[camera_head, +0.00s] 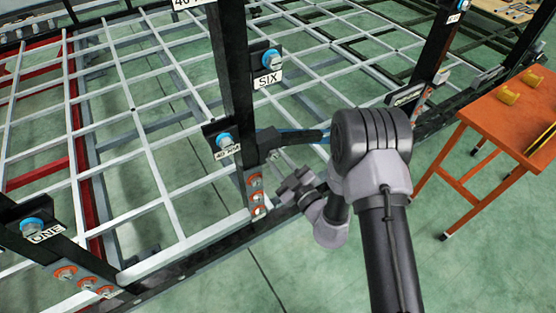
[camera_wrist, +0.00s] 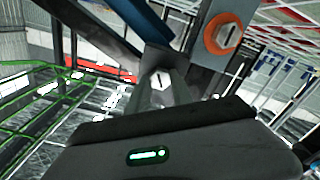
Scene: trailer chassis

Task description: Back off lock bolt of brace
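A pale hex bolt head (camera_wrist: 157,79) sits on a dark block in the middle of the wrist view, just beyond my gripper. It appears to be the lock bolt. A blue bar with a dark end (camera_head: 292,136), possibly the brace, runs right from the black post in the head view. My gripper (camera_head: 281,178) is beside the foot of that post, near its dark block (camera_head: 264,142). In the wrist view my gripper's dark body, with a green light, fills the bottom. Its fingertips are not clear, and I cannot tell whether they touch the bolt.
A bolt with an orange washer (camera_wrist: 223,34) is close at upper right in the wrist view. Several orange-ringed bolts (camera_head: 256,197) line the post's foot plate. The white grid frame (camera_head: 150,135) fills the left. An orange table (camera_head: 500,125) stands right; green floor is open before it.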

